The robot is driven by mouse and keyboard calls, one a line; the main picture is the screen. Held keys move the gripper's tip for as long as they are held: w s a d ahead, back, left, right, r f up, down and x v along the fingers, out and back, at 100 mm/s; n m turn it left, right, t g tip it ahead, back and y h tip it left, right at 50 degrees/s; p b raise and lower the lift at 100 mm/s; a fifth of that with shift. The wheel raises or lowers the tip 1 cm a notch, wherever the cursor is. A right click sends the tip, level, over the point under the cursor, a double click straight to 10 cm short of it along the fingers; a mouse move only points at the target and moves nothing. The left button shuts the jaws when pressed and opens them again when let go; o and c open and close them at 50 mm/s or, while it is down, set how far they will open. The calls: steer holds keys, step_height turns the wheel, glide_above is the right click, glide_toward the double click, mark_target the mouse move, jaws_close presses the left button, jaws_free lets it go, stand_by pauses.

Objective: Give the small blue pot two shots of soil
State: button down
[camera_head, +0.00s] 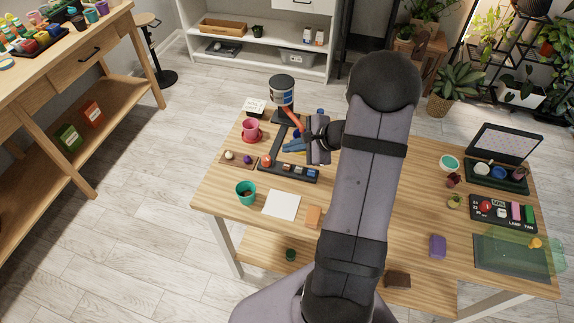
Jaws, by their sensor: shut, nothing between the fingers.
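A soil dispenser (282,92) with a dark-lidded canister stands at the back left of the table. An orange lever (293,118) slants down from it toward my gripper. My gripper (288,146) is just below the lever and points left, with its blue fingers shut and empty. I cannot tell whether it touches the lever. A small patch of blue (297,133) shows between the lever and the fingers. It may be the small blue pot, but most of it is hidden and I cannot see any soil in it.
A pink pot (250,127), a teal pot (245,188) and a dark rack (290,171) of small items stand close by. A white sheet (281,205) and an orange block (313,217) lie in front. My arm hides the middle of the table. Trays stand at the right.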

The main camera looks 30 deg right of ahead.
steer(key=shift+r, duration=0.1)
step_height(320, 180, up, 4)
steer(key=p, duration=0.6)
steer(key=shift+f, duration=0.3)
steer(key=b, duration=0.5)
glide_above(290, 167)
step_height(290, 167, down, 7)
steer(key=shift+f, duration=0.1)
steer(key=shift+f+b, duration=0.75)
steer(key=shift+s+f, duration=0.1)
stand_by(1.6)
steer(key=shift+f+b, duration=0.3)
steer(key=shift+b, duration=0.3)
